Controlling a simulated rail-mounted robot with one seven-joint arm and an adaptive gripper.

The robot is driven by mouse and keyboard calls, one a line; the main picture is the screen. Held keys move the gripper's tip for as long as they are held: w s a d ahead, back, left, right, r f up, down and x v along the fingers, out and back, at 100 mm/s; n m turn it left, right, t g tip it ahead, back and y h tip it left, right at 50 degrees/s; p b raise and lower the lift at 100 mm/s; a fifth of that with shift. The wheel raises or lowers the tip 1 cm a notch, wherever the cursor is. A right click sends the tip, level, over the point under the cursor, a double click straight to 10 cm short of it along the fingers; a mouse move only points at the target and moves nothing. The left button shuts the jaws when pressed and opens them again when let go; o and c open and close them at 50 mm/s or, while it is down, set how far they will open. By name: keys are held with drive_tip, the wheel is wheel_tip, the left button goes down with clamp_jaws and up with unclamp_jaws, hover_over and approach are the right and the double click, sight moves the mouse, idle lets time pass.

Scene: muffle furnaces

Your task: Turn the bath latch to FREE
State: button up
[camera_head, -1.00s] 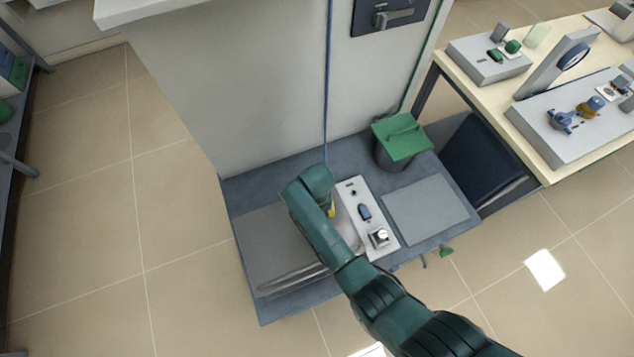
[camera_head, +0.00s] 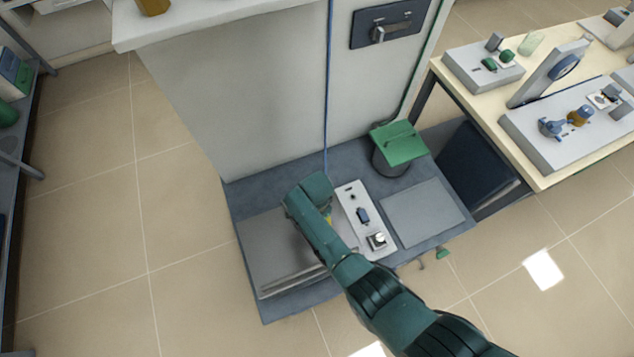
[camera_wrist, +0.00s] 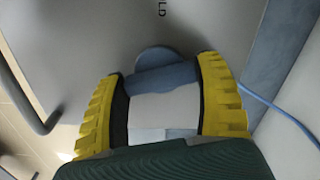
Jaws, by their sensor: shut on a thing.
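The latch (camera_wrist: 165,108), a blue-grey and pale knob, sits between the yellow fingers of my gripper (camera_wrist: 165,95) in the wrist view. The fingers are shut on it from both sides. Behind it is a grey panel (camera_wrist: 215,25) with the letters "LD" printed at the top; the rest of the word is not legible.
A dark bar handle (camera_wrist: 30,100) stands left of the fingers, and a blue cable (camera_wrist: 280,108) runs at right. A pale control panel (camera_head: 352,205) with a blue switch and a green-lidded bin (camera_head: 398,145) are right of my arm. A workbench (camera_head: 560,165) stands farther right.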

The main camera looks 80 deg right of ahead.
drive_tip(key=shift+r+m, duration=0.1)
drive_tip(key=shift+m, duration=1.5)
drive_tip(key=o, duration=1.2)
wheel_tip(320, 180, up, 12)
